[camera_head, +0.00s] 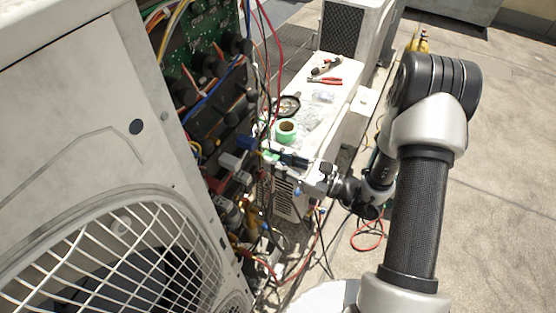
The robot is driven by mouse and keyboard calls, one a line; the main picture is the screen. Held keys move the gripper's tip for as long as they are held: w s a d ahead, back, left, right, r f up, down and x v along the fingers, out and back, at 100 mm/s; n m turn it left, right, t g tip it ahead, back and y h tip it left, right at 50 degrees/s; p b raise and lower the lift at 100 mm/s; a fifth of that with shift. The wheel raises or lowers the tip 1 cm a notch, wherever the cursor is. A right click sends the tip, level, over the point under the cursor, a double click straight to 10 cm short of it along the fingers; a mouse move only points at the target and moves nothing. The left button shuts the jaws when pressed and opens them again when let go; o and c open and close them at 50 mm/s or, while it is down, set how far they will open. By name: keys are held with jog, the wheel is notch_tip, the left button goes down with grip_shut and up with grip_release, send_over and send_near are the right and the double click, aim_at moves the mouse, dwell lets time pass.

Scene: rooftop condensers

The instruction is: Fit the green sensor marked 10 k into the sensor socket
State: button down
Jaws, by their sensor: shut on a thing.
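My gripper (276,157) reaches left from the wrist toward the open electrical compartment (205,100) of the near condenser. Its dark fingers are shut on a small green piece, which looks like the green sensor (268,155). The 10 k mark is too small to read. The sensor is in front of the wiring, close to blue and grey connector blocks (236,161). I cannot tell whether it touches them. I cannot pick out the sensor socket among the crowded parts and wires.
Behind my gripper, a white surface (335,92) holds a green tape roll (287,131), red-handled pliers (325,81), another tool and clear bags. Loose red and black wires hang around the compartment. The condenser's fan grille (130,250) fills the lower left. Concrete at right is mostly clear.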

aim_at(263, 155)
jog(key=shift+x, duration=1.65)
dwell(1.4)
jog(key=c, duration=1.4)
grip_release()
jog(key=shift+a, duration=0.1)
jog(key=shift+o, duration=0.2)
jog(key=v, duration=1.2)
jog(key=s+a+r+n+g+h, duration=0.2)
jog(key=s+a+r+n+g, duration=0.2)
jog(key=s+r+n+g, duration=0.25)
jog(key=s+a+r+n+g+h, duration=0.25)
jog(key=s+a+n+g, duration=0.2)
jog(key=s+n, duration=0.35)
jog(key=s+d+r+n+t+h, duration=0.3)
jog(key=d+r+n+t+h, duration=0.2)
jog(key=d+r+n+h, duration=0.3)
jog(key=d+n+h, duration=0.2)
jog(key=d, duration=0.1)
jog(key=shift+s+t, duration=0.4)
